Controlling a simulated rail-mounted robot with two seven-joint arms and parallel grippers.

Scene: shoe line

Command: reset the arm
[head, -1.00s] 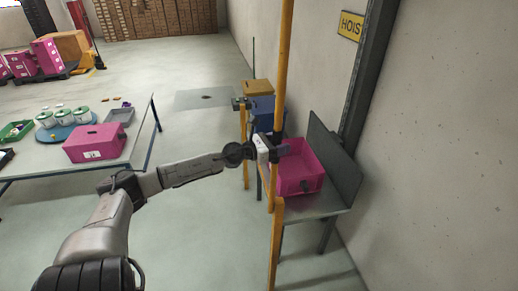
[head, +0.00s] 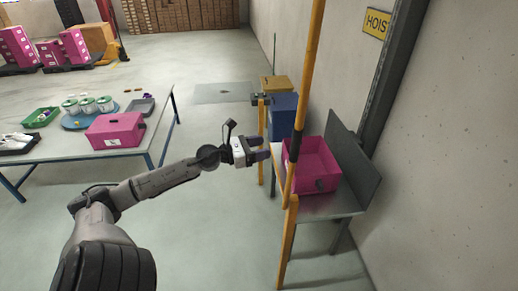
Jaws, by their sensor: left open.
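My left gripper (head: 262,149) is in the middle of the head view at the end of my left arm. It is open, with its two fingers pointing right and nothing between them. It is left of a yellow post (head: 303,100) and of a pink bin (head: 306,183), apart from the bin. The bin stands on a grey metal bench (head: 345,202), and its inside looks empty from here. My right gripper does not show.
Blue (head: 283,112) and yellow (head: 275,83) bins stand behind the posts. Floor between table and posts is clear.

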